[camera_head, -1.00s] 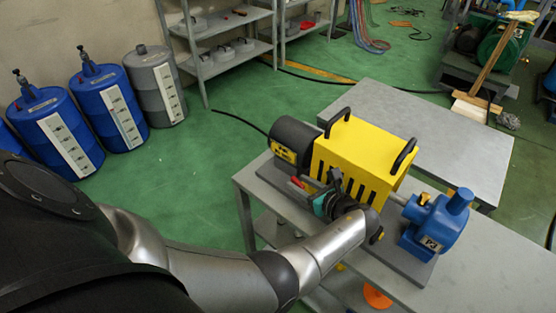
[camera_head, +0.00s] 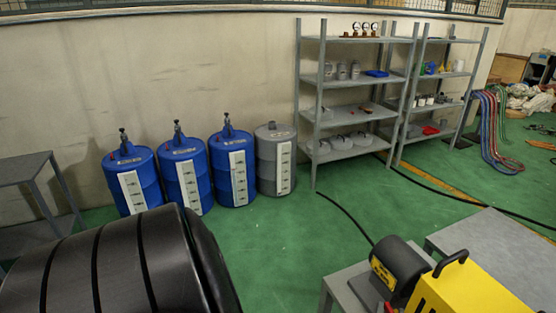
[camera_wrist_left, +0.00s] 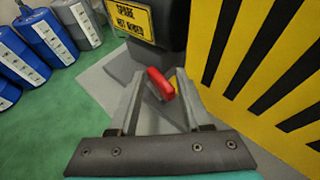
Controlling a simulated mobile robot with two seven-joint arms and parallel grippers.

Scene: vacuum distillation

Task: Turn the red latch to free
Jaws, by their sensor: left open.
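The red latch (camera_wrist_left: 160,84) shows in the left wrist view as a short rounded red handle, tilted, beside the yellow machine housing. A small red part at the bottom edge of the head view (camera_head: 388,307) appears to be the same latch, mostly cut off. My left gripper (camera_wrist_left: 161,97) is open, with one finger on each side of the latch near the fingertips. I cannot tell whether either finger touches it. The yellow housing (camera_head: 470,292) with black stripes stands at the lower right of the head view. My right gripper is not in view.
A dark motor (camera_head: 398,268) with a yellow label (camera_wrist_left: 134,20) stands close ahead of the fingers. Blue drums (camera_head: 183,172), a grey drum (camera_head: 275,160) and shelves (camera_head: 350,95) stand behind, with open green floor between.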

